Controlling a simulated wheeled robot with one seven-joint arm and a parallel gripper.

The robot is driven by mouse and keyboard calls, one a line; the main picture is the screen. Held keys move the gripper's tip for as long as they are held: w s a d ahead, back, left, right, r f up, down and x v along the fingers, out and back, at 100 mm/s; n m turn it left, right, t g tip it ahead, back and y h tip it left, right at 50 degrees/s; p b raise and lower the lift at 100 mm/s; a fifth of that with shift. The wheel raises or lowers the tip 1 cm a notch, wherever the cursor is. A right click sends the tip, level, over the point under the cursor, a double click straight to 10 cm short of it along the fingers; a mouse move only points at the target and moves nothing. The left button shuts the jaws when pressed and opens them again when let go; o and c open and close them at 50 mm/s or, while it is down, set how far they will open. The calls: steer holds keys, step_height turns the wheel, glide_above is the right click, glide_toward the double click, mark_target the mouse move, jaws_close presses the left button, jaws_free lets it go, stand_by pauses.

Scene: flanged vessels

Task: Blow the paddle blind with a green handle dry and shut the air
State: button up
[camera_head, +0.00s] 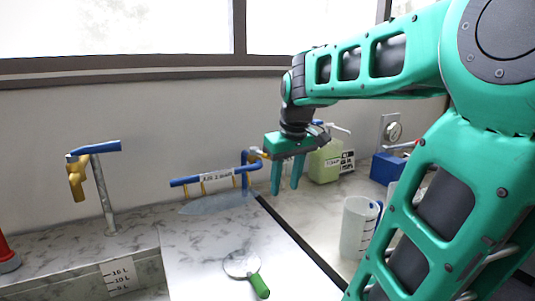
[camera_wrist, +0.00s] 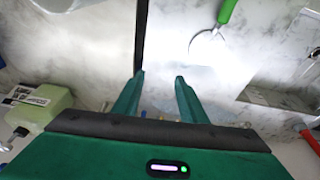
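The paddle blind with a green handle (camera_head: 259,285) lies flat on the pale marbled worktop at the front; its round disc (camera_head: 242,264) looks greyish-white. It also shows in the wrist view (camera_wrist: 227,10). I cannot tell whether it is wet. The air bar (camera_head: 205,179) is a blue pipe with a label and several thin yellow nozzles, low along the back wall. A bluish see-through patch (camera_head: 215,203) spreads beneath it. My gripper (camera_head: 286,188) is open and empty, fingers down, right of the air bar and above the worktop.
A blue and yellow tap (camera_head: 77,178) stands by a sink with litre marks at left. A red object (camera_head: 8,256) is at the left edge. A green container (camera_head: 324,163), a clear jug (camera_head: 357,228) and a blue box (camera_head: 386,169) stand at right. A dark strip (camera_head: 300,243) crosses the worktop.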

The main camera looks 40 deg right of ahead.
steer(key=w+d+r+n+t+h, duration=0.1)
steer(key=w+d+r+n, duration=0.1)
steer(key=w+d+r, duration=0.3)
steer(key=w+d+r+n+t+h, duration=0.1)
steer(key=w+d+r+n, duration=0.1)
steer(key=w+r, duration=0.45)
steer(key=x, duration=1)
steer(key=shift+w+f, duration=0.15)
steer(key=shift+f, duration=0.15)
steer(key=shift+d, duration=0.1)
jaws_close()
